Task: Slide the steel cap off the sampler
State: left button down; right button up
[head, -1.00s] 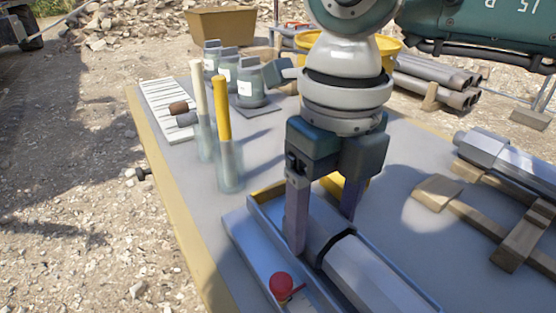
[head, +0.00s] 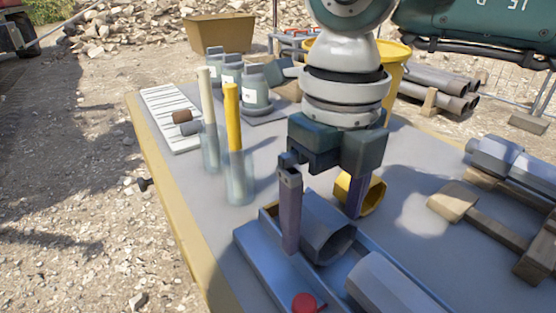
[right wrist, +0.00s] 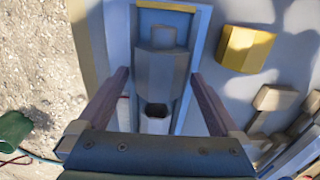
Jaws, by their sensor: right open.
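The grey steel cap (head: 325,228) is a faceted sleeve lying in the blue tray (head: 262,250), its dark open end facing the sampler body. The pale faceted sampler body (head: 390,288) lies in the same channel, with a visible gap between it and the cap. In the right wrist view the cap (right wrist: 160,65) lies beyond the body's dark open end (right wrist: 156,110). My right gripper (head: 322,232) is open, its fingers on either side of the cap; in the right wrist view they stand wide apart. My left gripper is not in view.
A red knob (head: 303,302) is in the tray's side channel. Two clear cylinders with a white and a yellow rod (head: 232,115) stand left. Wooden blocks (head: 453,200) lie right.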

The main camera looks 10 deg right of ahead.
aim_at(325, 213)
notch_tip(325, 213, up, 10)
jog(key=shift+f+p, duration=0.1)
jog(key=shift+p, duration=0.2)
dwell(0.4)
